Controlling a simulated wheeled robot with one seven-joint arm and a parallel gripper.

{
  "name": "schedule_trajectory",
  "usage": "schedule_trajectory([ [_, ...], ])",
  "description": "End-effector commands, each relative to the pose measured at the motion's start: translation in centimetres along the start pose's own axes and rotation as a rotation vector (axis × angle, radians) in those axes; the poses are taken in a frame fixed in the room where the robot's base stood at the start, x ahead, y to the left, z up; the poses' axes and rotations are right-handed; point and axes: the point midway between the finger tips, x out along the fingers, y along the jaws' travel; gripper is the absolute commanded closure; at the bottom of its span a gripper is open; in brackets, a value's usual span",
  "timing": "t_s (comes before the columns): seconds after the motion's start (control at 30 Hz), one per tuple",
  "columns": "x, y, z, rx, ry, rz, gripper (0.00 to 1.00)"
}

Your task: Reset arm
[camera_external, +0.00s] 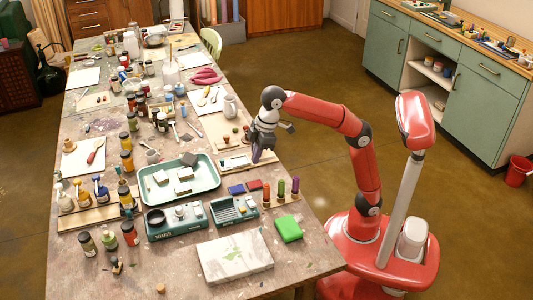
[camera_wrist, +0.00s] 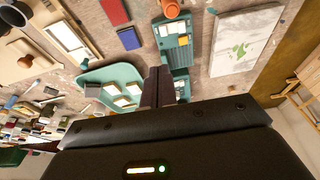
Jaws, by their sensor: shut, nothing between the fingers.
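My gripper (camera_external: 256,155) is shut and empty. It hangs above the right side of the long pigment table (camera_external: 205,268), over a wooden board (camera_external: 236,162). In the wrist view its closed fingers (camera_wrist: 157,88) point toward the table and stand apart from the things below. My red arm reaches from the right and bends down at the wrist. Part of the tabletop is hidden behind my gripper and wrist.
A green tray (camera_external: 211,184) with several pale blocks lies left of my gripper. Teal boxes, a white box (camera_external: 235,256), a green block (camera_external: 289,229) and a rack of stamps (camera_external: 282,199) stand nearer. Several bottles line the table's left side. The floor (camera_external: 310,85) behind my arm is clear.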

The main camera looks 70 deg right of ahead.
Motion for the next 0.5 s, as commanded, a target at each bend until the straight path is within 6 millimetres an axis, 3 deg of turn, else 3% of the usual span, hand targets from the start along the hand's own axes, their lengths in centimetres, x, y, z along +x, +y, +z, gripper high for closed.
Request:
schedule_trajectory([
  [0.17, -0.1, 3.4, 3.7, 0.099, 0.026, 0.037, 1.00],
  [0.3, 0.8, 7.1, 9.6, 0.233, 0.065, 0.090, 1.00],
  [0.5, 4.2, 10.3, 19.6, 0.424, 0.120, 0.170, 1.00],
])
